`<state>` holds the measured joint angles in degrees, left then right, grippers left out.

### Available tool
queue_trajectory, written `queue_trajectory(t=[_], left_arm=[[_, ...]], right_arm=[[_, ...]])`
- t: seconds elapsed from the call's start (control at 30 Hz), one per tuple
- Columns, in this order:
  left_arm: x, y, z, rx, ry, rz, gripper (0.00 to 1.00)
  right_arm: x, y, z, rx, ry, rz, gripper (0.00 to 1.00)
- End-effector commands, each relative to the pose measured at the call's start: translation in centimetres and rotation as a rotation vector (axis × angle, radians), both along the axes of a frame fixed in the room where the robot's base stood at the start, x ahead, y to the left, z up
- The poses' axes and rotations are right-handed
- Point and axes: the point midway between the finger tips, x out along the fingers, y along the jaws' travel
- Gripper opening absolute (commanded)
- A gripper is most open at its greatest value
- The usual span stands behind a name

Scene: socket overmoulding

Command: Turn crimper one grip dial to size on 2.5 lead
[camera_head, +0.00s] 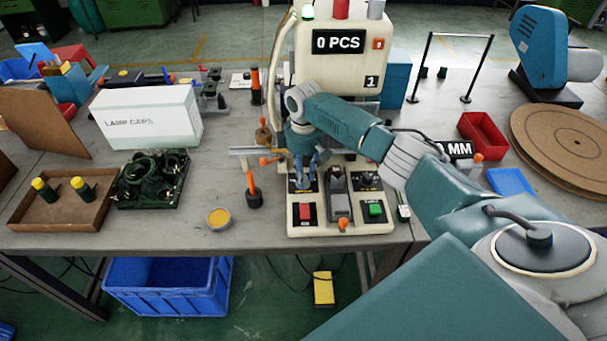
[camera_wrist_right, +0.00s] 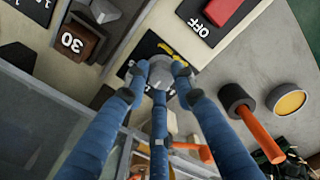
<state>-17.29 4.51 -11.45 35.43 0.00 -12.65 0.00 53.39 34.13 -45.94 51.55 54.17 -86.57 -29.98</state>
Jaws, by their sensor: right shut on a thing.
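Crimper one (camera_head: 340,75) is a cream machine with a "0 PCS" display and a "1" label. My right gripper (camera_head: 306,184) reaches down to the left side of its front panel. In the right wrist view its blue fingers (camera_wrist_right: 160,75) are closed around a grey dial (camera_wrist_right: 160,72) on a black plate with yellow marks (camera_wrist_right: 168,50). The fingers hide most of the dial, so its setting cannot be read. A second dial (camera_head: 368,178) sits on the right of the panel. My left gripper is not in view.
Below the dials are a red switch (camera_head: 305,212), marked OFF in the wrist view, and a green switch (camera_head: 375,209). An orange-handled tool (camera_head: 253,190) stands just left of the crimper. A small yellow-filled tin (camera_head: 218,218) sits near the table's front edge.

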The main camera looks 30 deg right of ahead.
Motion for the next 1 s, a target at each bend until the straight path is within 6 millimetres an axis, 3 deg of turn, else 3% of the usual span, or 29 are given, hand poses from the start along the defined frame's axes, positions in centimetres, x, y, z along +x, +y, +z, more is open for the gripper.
queue_trajectory(t=[0.57, 1.0], left_arm=[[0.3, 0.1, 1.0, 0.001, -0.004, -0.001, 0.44], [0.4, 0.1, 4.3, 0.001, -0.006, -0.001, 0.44]], right_arm=[[-0.2, 0.0, 0.1, -0.001, 0.006, -0.074, 0.0], [-0.4, 0.1, 0.2, -0.001, 0.01, -0.396, 0.0]])
